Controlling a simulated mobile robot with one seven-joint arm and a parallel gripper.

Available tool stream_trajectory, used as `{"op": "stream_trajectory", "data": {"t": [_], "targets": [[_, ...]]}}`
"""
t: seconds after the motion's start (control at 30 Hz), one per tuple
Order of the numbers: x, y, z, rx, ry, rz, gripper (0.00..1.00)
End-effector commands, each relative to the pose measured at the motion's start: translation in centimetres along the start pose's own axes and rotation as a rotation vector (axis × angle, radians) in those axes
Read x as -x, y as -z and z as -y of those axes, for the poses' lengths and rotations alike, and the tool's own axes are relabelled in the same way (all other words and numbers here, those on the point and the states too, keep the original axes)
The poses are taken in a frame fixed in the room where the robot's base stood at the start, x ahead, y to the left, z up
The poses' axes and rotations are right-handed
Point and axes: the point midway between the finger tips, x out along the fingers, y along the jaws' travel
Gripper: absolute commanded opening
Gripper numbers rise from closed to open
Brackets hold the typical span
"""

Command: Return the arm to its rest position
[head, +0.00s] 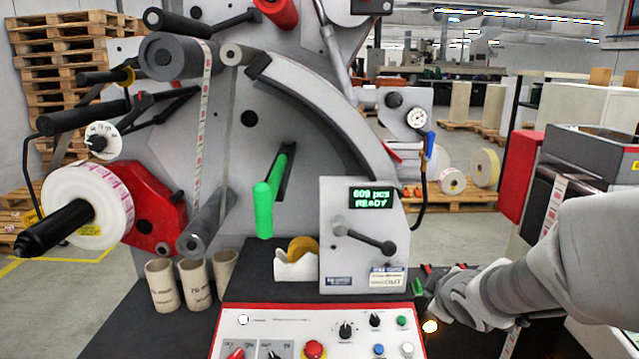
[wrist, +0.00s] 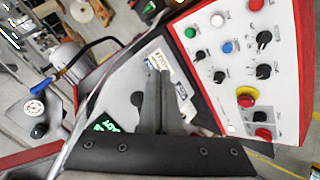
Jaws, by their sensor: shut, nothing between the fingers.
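My arm (head: 560,265) reaches in from the right edge of the head view, its wrist low and to the right of the label rewinder (head: 225,130). In the wrist view my gripper (wrist: 157,75) is shut and empty, its fingers together in front of the rewinder's grey display box. The box (head: 348,275) has a green lit screen (head: 372,198) reading "READY" and a black lever handle (head: 365,238). In the head view the fingers are hard to make out beside dark parts of the machine. Any gap between the fingers and the box cannot be judged.
A control panel (head: 275,325) with knobs and a red button stands at the front; it also shows in the wrist view (wrist: 240,55). A label roll (head: 85,205) and cardboard cores (head: 195,285) are at left. A grey-and-red machine (head: 590,150) stands at right. A gauge (head: 417,118) is behind.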

Motion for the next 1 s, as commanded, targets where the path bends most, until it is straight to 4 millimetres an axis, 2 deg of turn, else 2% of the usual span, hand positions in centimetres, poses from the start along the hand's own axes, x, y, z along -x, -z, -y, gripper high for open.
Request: {"op": "stream_trajectory", "data": {"t": [0.03,0.1,0.27,0.37,0.5,0.6,0.8,1.0], "targets": [[1.9,0.2,-0.6,-0.059,-0.019,0.031,0.00],[4.2,-0.1,-0.7,-0.157,-0.027,0.083,0.00],[9.7,-0.7,0.5,-0.387,-0.016,0.181,0.00],[13.0,-0.9,2.3,-0.531,0.018,0.230,0.00],[17.5,-0.9,5.7,-0.710,0.094,0.284,0.00],[20.0,-0.7,8.0,-0.804,0.155,0.313,0.00],[22.7,-0.5,10.7,-0.895,0.233,0.347,0.00],[23.0,-0.6,11.1,-0.906,0.245,0.354,0.00]]}}
